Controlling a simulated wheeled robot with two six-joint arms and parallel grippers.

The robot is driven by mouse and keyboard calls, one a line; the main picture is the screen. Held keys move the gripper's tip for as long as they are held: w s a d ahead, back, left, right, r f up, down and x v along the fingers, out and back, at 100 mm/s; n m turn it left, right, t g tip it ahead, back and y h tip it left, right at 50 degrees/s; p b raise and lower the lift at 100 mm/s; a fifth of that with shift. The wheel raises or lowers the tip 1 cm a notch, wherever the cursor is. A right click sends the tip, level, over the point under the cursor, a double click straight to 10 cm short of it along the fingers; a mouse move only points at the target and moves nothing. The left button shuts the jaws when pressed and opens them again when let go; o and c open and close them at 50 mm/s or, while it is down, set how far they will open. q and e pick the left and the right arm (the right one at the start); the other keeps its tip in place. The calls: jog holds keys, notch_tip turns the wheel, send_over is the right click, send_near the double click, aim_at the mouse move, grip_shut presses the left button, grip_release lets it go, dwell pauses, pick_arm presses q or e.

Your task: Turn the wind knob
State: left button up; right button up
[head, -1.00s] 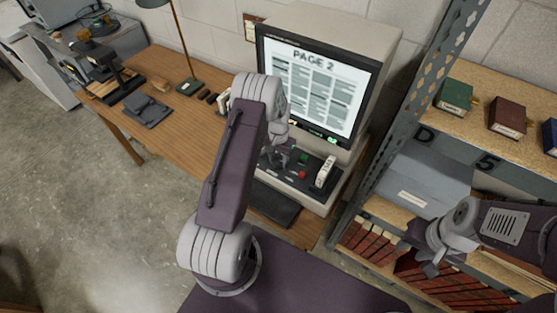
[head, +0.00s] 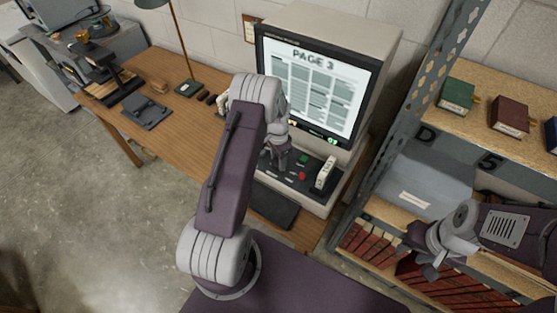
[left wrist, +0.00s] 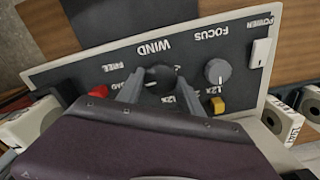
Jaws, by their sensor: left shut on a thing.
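The dark wind knob (left wrist: 160,78) sits on the reader's control panel below the upside-down WIND label in the left wrist view. My left gripper (left wrist: 146,86) is shut on it, one finger on each side. In the head view my left gripper (head: 279,158) reaches down to the panel, and its arm and wrist hide the knob. The reader's screen (head: 313,90) shows "PAGE 3" over columns of text. My right gripper (head: 428,256) hangs in front of the shelf, away from the panel; its finger gap is unclear.
The panel also has a grey focus knob (left wrist: 217,70), a red button (left wrist: 97,91), a yellow button (left wrist: 217,104) and a white power switch (left wrist: 260,53). A metal shelf (head: 412,110) with boxes and books stands right of the desk (head: 200,130).

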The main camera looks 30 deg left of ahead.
pick_arm(q)
jog(key=shift+r, duration=0.1)
jog(key=o, duration=1.3)
jog(key=shift+c, duration=0.2)
jog(key=shift+o, duration=0.6)
jog(key=shift+a, duration=0.1)
notch_tip(320, 180, up, 9)
jog(key=b, duration=0.1)
jog(key=shift+s, duration=0.1)
